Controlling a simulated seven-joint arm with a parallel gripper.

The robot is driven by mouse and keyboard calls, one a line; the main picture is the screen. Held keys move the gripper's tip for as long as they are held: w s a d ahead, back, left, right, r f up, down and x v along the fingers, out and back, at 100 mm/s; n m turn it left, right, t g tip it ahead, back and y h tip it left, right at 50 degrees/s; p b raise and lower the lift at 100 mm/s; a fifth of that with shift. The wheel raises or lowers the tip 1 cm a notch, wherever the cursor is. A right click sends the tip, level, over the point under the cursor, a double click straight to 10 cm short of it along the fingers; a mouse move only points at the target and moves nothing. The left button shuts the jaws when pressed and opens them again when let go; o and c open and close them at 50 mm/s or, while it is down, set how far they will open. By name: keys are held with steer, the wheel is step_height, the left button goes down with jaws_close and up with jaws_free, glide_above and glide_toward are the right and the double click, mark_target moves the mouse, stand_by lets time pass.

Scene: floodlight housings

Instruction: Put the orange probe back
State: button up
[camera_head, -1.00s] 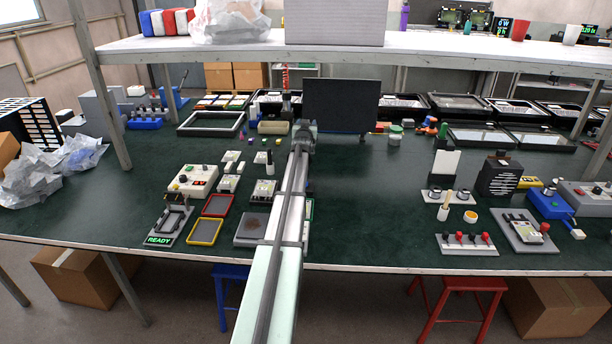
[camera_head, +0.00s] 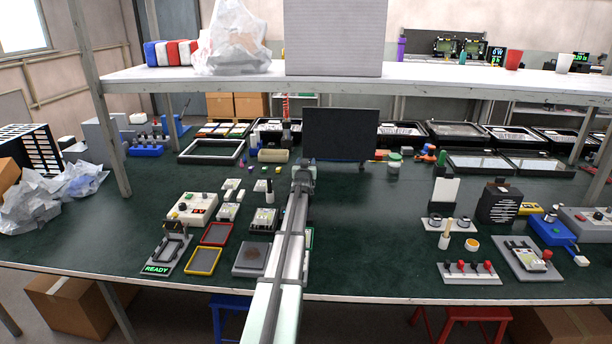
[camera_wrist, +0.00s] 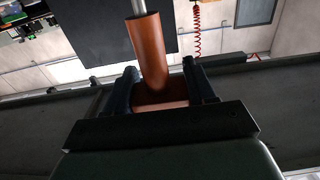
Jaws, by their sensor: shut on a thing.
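In the wrist view the orange probe (camera_wrist: 149,50) is a smooth orange-brown cylinder with a thin grey metal rod at its far end. My gripper (camera_wrist: 160,68) is shut on it, with one dark finger on each side. In the head view my gripper (camera_head: 304,166) is at the end of my outstretched arm, over the middle of the table in front of the dark panel. The probe cannot be made out there, and I cannot tell which fixture is its holder.
A dark upright panel (camera_head: 340,133) stands behind my gripper, under a white shelf (camera_head: 240,78). Small devices and trays (camera_head: 204,261) lie left of my arm. A block with red and black knobs (camera_head: 468,274) is at the front right.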

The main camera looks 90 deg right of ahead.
steer(key=shift+f, duration=2.3)
steer(key=o, duration=1)
steer(key=shift+o, duration=0.2)
steer(key=shift+f, duration=0.1)
steer(key=a, duration=1.3)
steer(key=shift+s+a, duration=0.2)
steer(key=shift+a, duration=0.2)
steer(key=shift+f, duration=0.1)
